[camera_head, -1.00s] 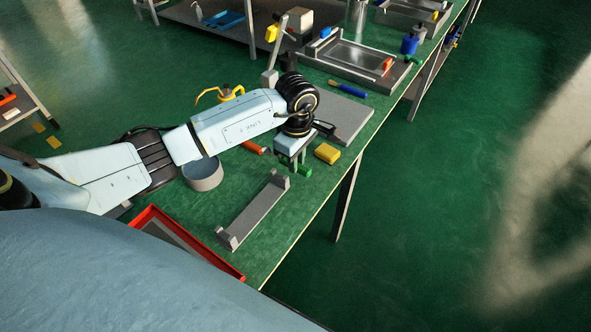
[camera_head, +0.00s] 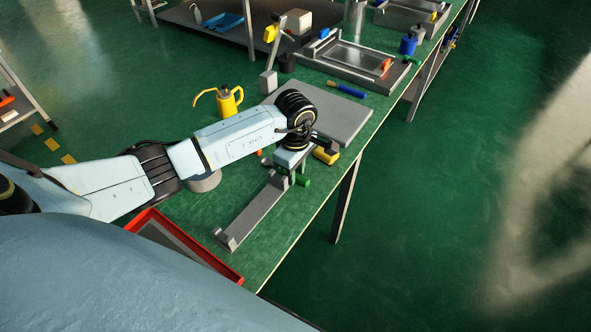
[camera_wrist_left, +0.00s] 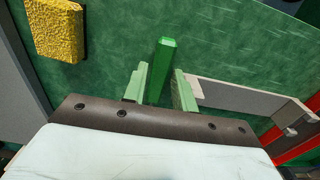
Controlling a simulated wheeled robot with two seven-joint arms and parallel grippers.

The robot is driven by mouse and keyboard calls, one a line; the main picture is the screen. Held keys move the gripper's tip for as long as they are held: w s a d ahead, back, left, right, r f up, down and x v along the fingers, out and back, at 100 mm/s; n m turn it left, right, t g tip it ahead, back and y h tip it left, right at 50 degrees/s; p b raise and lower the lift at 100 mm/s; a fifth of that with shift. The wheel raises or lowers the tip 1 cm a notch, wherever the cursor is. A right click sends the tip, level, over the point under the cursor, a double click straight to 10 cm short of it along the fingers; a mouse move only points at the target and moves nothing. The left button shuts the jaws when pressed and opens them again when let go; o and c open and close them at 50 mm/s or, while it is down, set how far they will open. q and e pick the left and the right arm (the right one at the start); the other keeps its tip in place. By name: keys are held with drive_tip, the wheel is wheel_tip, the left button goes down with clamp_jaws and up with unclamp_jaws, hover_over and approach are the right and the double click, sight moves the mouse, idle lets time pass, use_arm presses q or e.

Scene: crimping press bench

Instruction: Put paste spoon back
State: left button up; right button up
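A green handle (camera_wrist_left: 165,68), which may be the paste spoon's, stands between the fingers of my left gripper (camera_wrist_left: 160,80) in the left wrist view. A gap shows on its left side, so the fingers look open around it. In the head view, my left gripper (camera_head: 296,175) points down over the far end of a long grey rest (camera_head: 250,215) with raised end blocks. A green piece (camera_head: 303,181) shows just right of the fingers. The spoon's bowl is not clearly visible. My right gripper is out of view.
A yellow sponge (camera_head: 327,156) lies close to the gripper; it also shows in the left wrist view (camera_wrist_left: 58,27). A red-rimmed tray (camera_head: 215,262) is nearer. A grey plate (camera_head: 345,118), yellow can (camera_head: 229,103) and blue-handled brush (camera_head: 346,90) lie farther back. A grey bowl (camera_head: 205,182) is partly behind my arm.

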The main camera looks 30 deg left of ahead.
use_arm(q)
drive_tip(key=shift+r, duration=0.1)
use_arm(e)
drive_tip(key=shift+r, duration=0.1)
